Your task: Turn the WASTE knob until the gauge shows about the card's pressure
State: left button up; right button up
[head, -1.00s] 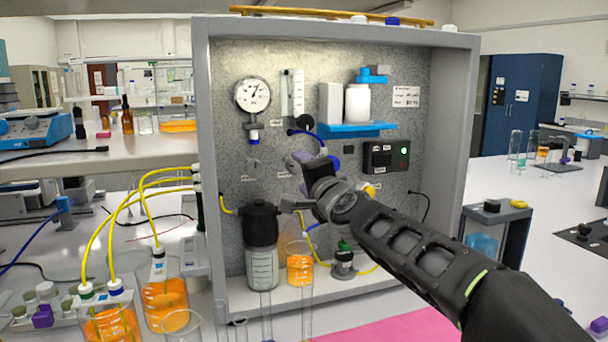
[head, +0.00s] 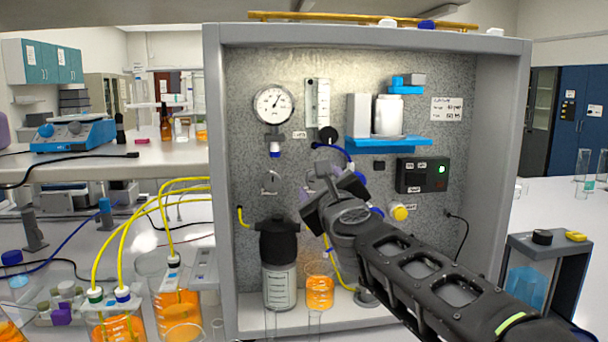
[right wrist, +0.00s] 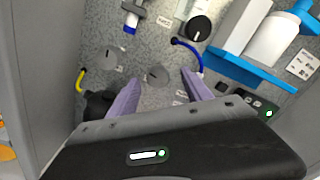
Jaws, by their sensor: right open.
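The round white gauge (head: 273,104) is at the upper left of the panel; its needle seems to point to the upper right. The white card (head: 447,109) is at the upper right, its print too small to read surely. My right gripper (head: 322,180) is at the panel's middle. In the right wrist view its purple fingers (right wrist: 160,78) are spread, with a grey round knob (right wrist: 157,76) on the panel between their tips; contact cannot be told. Another grey knob (head: 270,181) is to its left. No label legibly reads WASTE. My left gripper is out of view.
A black knob (head: 328,134) and a blue shelf (head: 388,145) with a white bottle are above my gripper. A black box (head: 422,175) with a green light and a yellow knob (head: 399,211) are to the right. A black-capped vessel (head: 278,262) stands below.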

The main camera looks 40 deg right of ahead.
aim_at(313, 177)
jog(key=m, duration=0.4)
jog(key=shift+w+d+f, duration=0.15)
jog(key=shift+d+f, duration=0.05)
jog(key=shift+f, duration=0.2)
jog(key=shift+a+r+m, duration=0.1)
jog(key=shift+a+m, duration=0.25)
jog(key=shift+m, duration=0.05)
jog(key=shift+d, duration=0.2)
jog(key=shift+p+x, duration=0.35)
jog(key=shift+x, duration=3.6)
jog(key=shift+c, duration=0.4)
grip_shut()
